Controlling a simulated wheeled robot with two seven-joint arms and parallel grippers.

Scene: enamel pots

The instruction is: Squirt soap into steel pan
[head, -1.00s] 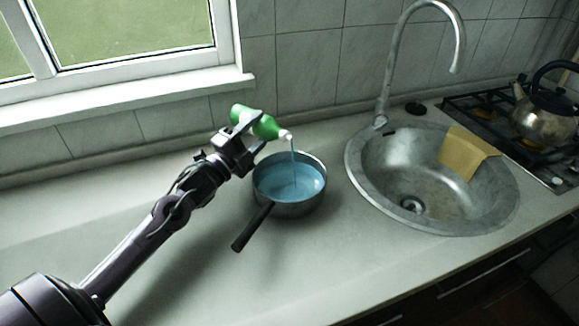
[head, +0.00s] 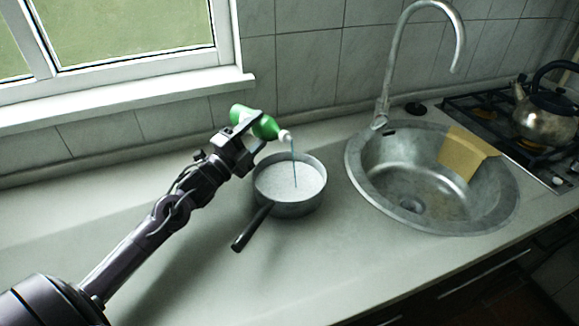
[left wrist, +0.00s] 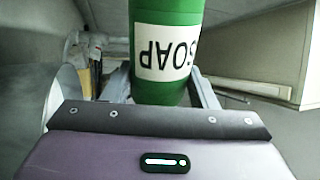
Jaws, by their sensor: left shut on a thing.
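The green soap bottle (head: 262,123) with a white cap is held tilted, its cap end to the right and lower. My left gripper (head: 247,124) is shut on it. A thin blue stream (head: 294,165) runs from the cap down into the steel pan (head: 290,206). The pan stands on the counter, its dark handle pointing to the lower left, and whitish, foamy-looking content (head: 289,182) fills its inside. In the left wrist view the bottle (left wrist: 166,60) shows an upside-down SOAP label between the fingers. My right gripper is not in view.
A round steel sink (head: 432,222) with a tall faucet (head: 386,90) is right of the pan. A yellow cloth (head: 466,153) hangs over its rim. A kettle (head: 545,108) stands on the stove at far right. The counter (head: 300,265) in front is clear.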

